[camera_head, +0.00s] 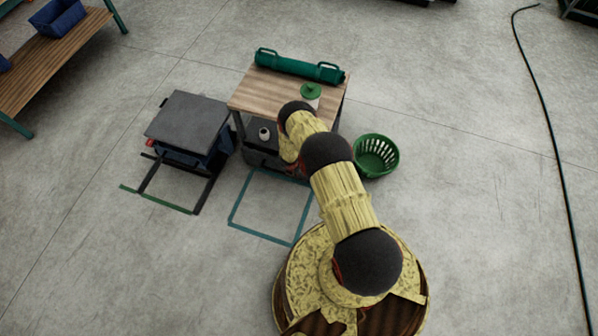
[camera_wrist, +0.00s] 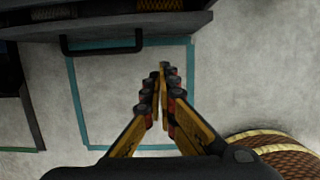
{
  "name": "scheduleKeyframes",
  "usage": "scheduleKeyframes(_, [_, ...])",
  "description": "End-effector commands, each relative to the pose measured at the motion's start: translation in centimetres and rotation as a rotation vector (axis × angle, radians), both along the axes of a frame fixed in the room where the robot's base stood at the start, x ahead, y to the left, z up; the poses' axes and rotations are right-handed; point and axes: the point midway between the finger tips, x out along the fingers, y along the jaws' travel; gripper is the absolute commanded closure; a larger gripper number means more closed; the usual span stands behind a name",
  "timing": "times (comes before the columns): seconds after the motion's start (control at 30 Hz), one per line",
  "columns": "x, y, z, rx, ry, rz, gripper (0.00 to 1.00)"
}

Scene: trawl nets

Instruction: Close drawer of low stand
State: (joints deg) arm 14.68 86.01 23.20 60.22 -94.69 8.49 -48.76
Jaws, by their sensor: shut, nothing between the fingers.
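The low stand (camera_head: 262,88) has a wooden top and dark legs, and stands in front of my base. Its dark drawer (camera_wrist: 200,22) lies across the top of the wrist view, with a black bar handle (camera_wrist: 100,48) on its front. Mesh-like contents show inside, so the drawer is at least partly open; how far I cannot tell. My gripper (camera_wrist: 158,72) is shut and empty, apart from the drawer front and to the right of the handle in the wrist view. In the head view my arm hides the gripper and part of the stand.
A green roll (camera_head: 298,66) and a green-lidded container (camera_head: 310,92) are on the stand. A green basket (camera_head: 376,155) stands to its right, a grey-topped unit (camera_head: 187,120) to its left. Teal tape (camera_head: 262,236) outlines clear floor in front. A cable (camera_head: 548,130) runs far right.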

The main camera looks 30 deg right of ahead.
Motion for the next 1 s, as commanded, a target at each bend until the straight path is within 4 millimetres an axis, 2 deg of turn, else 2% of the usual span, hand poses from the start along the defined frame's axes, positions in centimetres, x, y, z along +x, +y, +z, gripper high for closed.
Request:
scheduleKeyframes(0.03, [-0.1,-0.1,-1.1,0.001,0.002,0.000,1.00])
scheduleKeyframes(0.2, [0.3,-0.6,-3.8,0.001,0.002,-0.001,1.00])
scheduleKeyframes(0.57, [1.2,-1.7,-9.3,0.000,0.001,-0.001,1.00])
scheduleKeyframes(1.0, [3.5,-4.5,-8.9,0.000,-0.001,-0.002,1.00])
